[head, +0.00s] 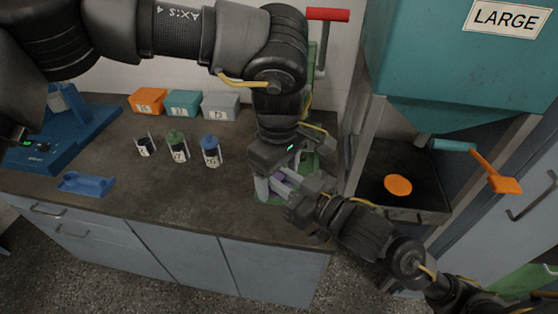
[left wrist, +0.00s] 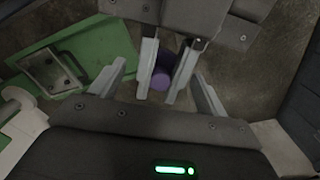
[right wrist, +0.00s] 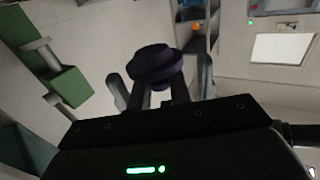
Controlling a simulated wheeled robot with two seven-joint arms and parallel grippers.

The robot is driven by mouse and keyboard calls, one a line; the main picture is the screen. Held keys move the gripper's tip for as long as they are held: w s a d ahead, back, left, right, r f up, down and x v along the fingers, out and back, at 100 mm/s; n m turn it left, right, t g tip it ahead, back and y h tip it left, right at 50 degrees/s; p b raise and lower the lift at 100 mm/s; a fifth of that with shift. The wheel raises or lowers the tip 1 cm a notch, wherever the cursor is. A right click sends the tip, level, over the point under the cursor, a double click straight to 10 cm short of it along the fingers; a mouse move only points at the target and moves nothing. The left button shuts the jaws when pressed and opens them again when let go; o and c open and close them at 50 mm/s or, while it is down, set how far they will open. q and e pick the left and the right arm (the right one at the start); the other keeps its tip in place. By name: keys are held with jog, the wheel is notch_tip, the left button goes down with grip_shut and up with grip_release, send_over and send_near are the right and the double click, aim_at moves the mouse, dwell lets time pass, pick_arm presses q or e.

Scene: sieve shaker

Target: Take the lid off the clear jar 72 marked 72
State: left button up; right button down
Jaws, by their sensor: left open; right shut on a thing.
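My right gripper (right wrist: 160,92) is shut on a dark purple thing (right wrist: 155,66), round and wide with a narrower stub between the fingers; it looks like a lid. The same purple thing shows in the left wrist view (left wrist: 161,79) between the right gripper's fingers. My left gripper (left wrist: 158,90) is open, its fingers spread on either side of the right gripper's fingers, apart from them as far as I can tell. On the counter, a small clear jar (head: 145,146) with dark contents shows no coloured lid; I cannot read its label surely. No jar shows under the purple thing.
A green-lidded jar (head: 177,148) and a blue-lidded jar (head: 211,153) stand beside it. Orange (head: 147,102), teal (head: 183,104) and grey (head: 220,106) bins stand behind. A blue scoop (head: 86,183) lies at left. A green stand with a red handle (head: 328,15) rises behind my grippers.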

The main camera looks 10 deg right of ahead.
pick_arm(q)
jog(key=shift+f, duration=0.2)
jog(key=c, duration=1.1)
jog(key=shift+o, duration=0.2)
pick_arm(e)
jog(key=c, duration=1.3)
grip_release()
jog(key=shift+s, duration=0.1)
